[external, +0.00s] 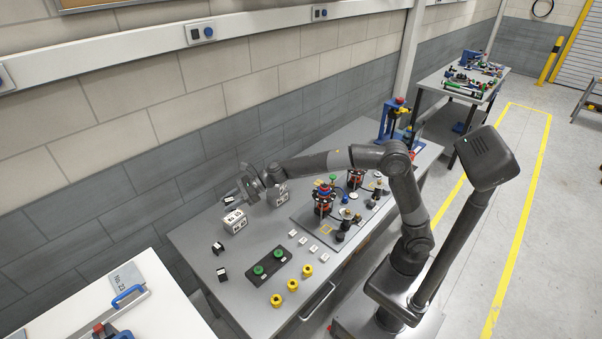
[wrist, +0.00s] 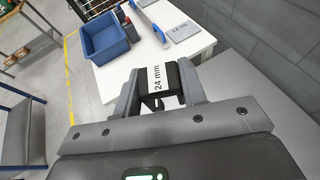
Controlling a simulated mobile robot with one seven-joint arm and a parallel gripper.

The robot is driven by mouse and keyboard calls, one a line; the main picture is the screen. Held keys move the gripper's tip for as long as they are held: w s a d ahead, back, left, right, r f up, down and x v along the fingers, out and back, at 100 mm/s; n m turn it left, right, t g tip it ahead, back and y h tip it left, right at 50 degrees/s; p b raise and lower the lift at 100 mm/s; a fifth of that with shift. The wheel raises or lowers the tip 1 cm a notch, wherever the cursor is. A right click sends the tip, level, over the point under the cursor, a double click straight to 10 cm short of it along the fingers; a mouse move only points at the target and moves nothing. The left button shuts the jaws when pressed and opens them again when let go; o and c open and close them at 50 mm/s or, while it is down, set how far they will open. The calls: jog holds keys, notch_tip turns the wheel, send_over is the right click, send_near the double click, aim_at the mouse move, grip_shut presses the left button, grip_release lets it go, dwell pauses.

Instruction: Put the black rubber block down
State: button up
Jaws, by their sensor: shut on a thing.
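The black rubber block (wrist: 160,84) is between the fingers of my gripper (wrist: 158,92) in the wrist view. A white label reading "24 mm" covers part of its face. In the external view my gripper (external: 232,198) is at the left end of the grey workbench (external: 190,238), close to the wall. The held block is small and partly hidden there, and I cannot tell its exact height above the bench.
White labelled cubes (external: 235,222) stand near my gripper. Two small black blocks (external: 218,247) (external: 222,274) lie at the bench's left side. A white table (external: 165,305) stands left.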

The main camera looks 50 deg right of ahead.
jog(key=d+n+g, duration=0.4)
jog(key=d+g, duration=0.1)
jog(key=d, duration=0.4)
send_over(243, 262)
jog(key=shift+y, duration=0.3)
notch_tip(243, 262, down, 25)
jog(key=shift+f, duration=2.2)
jog(key=shift+f, duration=0.2)
jog(key=o, duration=1)
jog(key=shift+o, duration=0.3)
jog(key=shift+r, duration=0.1)
